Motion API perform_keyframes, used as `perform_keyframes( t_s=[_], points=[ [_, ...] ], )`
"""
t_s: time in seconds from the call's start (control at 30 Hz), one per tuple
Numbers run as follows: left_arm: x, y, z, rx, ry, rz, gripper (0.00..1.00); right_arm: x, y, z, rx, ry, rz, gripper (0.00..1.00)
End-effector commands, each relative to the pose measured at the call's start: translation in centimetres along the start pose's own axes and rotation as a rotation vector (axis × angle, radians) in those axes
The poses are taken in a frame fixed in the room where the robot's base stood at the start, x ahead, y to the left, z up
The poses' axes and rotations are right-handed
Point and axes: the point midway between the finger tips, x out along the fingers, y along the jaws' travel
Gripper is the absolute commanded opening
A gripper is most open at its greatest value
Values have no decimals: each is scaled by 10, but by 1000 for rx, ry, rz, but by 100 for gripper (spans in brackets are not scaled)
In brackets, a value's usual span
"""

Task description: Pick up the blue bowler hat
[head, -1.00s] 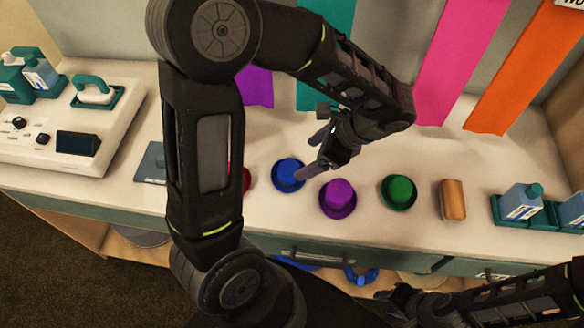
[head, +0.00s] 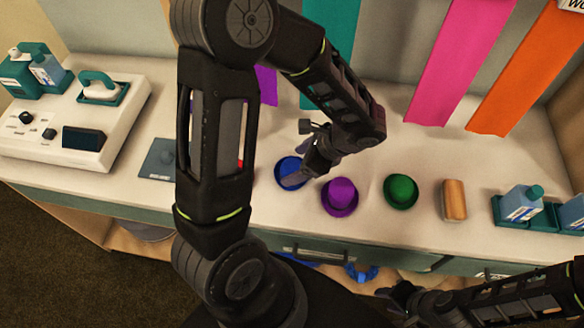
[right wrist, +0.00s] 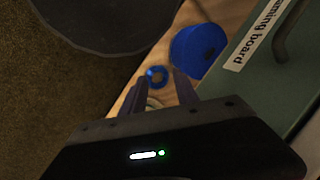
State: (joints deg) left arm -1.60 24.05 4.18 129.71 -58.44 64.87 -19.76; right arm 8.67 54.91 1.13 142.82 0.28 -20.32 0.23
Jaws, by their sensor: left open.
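The blue bowler hat (head: 289,171) sits on the white counter, left of a purple hat (head: 340,196) and a green hat (head: 400,190). My left gripper (head: 295,176) is open over the blue hat, and its fingers hide part of the crown. I cannot tell whether a finger touches the hat. My right gripper (head: 390,297) is low in front of the counter; in the right wrist view its two fingers (right wrist: 160,90) are apart with nothing between them.
A brown brush-like block (head: 454,200) and bottles in teal trays (head: 520,203) stand to the right. A white machine (head: 70,120) is at the left. Coloured strips hang behind. Blue items lie on the shelf below, including a blue roll (right wrist: 198,48).

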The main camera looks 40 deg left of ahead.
Motion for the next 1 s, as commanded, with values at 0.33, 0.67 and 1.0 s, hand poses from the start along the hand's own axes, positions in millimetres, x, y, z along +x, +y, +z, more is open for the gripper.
perform_keyframes(
  t_s=[0.33, 0.67, 1.0],
  points=[
    [10, 0, 0, 0, 1, -1, 79, 0, 0, 0, 1, -1, 1, 36],
    [9, 0, 0, 0, 1, -1, 79, 0, 0, 0, 0, -1, 0, 36],
    [9, 0, 0, 0, 1, -1, 53, 0, 0, 0, 0, -1, 0, 36]
  ],
)
